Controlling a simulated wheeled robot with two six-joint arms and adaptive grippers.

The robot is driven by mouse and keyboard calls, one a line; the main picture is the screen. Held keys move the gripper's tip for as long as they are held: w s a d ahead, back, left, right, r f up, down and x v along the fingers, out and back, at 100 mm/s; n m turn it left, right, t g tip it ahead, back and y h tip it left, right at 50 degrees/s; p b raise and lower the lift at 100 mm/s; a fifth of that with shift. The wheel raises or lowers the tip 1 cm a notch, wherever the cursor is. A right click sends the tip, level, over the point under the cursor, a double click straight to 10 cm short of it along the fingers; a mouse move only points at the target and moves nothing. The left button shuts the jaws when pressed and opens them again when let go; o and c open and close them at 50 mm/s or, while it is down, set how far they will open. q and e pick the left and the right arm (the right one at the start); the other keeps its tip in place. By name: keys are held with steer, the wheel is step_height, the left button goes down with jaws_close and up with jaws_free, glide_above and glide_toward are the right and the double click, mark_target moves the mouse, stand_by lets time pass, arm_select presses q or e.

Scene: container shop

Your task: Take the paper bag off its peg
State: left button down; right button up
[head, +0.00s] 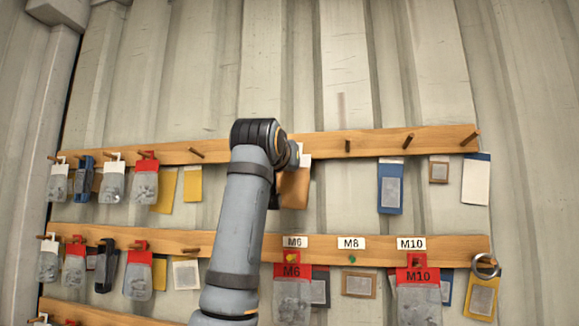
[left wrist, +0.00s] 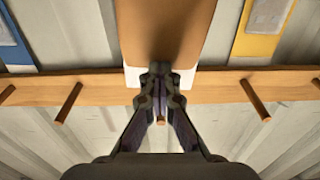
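The brown paper bag (head: 294,188) with a white top hangs at the middle of the upper wooden rail, partly hidden behind my left arm. In the left wrist view, which is upside down, the bag (left wrist: 165,28) fills the top middle. Its peg (left wrist: 160,119) shows between my gripper's fingers, its base hidden. My left gripper (left wrist: 160,76) has its fingertips together at the bag's white top, just below the peg, and looks shut on it. In the head view its fingers are hidden behind my wrist. My right gripper is in neither view.
The upper rail (head: 375,144) has bare pegs on both sides of the bag. A blue packet (head: 390,188) hangs to the right and a yellow one (head: 193,184) to the left. A lower rail (head: 215,243) holds several packets, including red-topped M6 (head: 292,296) and M10 (head: 418,299) ones.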

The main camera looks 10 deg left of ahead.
arm_select(q)
jaws_free()
stand_by(0.6)
